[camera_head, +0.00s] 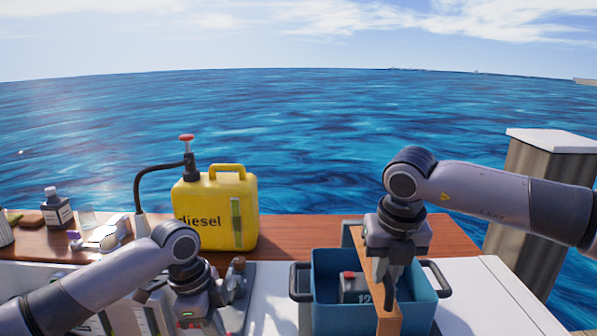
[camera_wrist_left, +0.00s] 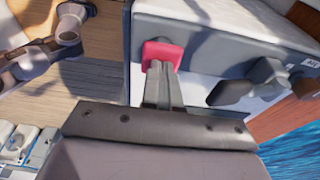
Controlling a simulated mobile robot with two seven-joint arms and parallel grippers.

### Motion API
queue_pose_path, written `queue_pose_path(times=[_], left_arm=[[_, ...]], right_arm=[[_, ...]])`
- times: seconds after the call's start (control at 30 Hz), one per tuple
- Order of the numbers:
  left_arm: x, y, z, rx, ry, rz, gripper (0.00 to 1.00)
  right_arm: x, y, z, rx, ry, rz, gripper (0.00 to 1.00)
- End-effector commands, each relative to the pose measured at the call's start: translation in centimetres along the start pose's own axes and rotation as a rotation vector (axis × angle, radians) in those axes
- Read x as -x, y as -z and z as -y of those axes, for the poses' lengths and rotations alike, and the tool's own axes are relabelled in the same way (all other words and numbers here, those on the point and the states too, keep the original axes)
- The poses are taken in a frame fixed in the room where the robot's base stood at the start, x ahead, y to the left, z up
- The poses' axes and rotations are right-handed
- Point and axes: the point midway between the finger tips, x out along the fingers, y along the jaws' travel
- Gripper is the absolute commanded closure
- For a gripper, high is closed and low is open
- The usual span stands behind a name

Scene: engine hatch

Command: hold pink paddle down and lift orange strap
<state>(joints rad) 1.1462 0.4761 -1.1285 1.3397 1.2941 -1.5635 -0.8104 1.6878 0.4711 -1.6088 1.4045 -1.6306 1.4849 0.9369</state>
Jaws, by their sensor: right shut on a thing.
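The pink paddle (camera_wrist_left: 162,54) shows in the left wrist view on the edge of a grey-white housing. My left gripper (camera_wrist_left: 158,72) has its fingers together and their tips at the paddle, seemingly against it. In the head view my left gripper (camera_head: 195,318) is low at the left, and the paddle is hidden. The orange strap (camera_head: 389,322) runs across the blue box (camera_head: 420,312) in the head view. My right gripper (camera_head: 388,285) points down over the box and is shut on the strap, whose middle it partly hides.
A battery (camera_head: 353,290) marked 12 sits in the blue box. A yellow diesel can (camera_head: 215,213) with a hose stands on the wooden ledge (camera_head: 300,232). Bottles and small items lie at the left. A wooden post (camera_head: 535,215) stands at the right, with white deck (camera_head: 490,295) before it.

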Motion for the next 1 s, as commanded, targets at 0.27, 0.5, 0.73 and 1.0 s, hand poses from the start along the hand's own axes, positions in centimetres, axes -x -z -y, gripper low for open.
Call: queue_pose_path(times=[0.27, 0.5, 0.73, 1.0], left_arm=[[-0.1, 0.0, 0.0, 0.001, 0.000, 0.001, 1.00], [-0.1, 0.0, 0.0, 0.001, 0.000, 0.001, 1.00], [-0.1, 0.0, 0.0, 0.001, 0.000, 0.001, 1.00], [-0.1, 0.0, 0.0, 0.001, 0.000, 0.001, 1.00]], right_arm=[[0.3, -0.2, 0.0, -0.001, -0.001, 0.006, 1.00], [0.8, -0.4, 0.0, -0.001, -0.001, 0.007, 1.00], [1.4, -0.7, 0.0, -0.002, -0.001, 0.007, 1.00], [1.5, -0.7, 0.0, -0.001, -0.001, 0.006, 1.00]])
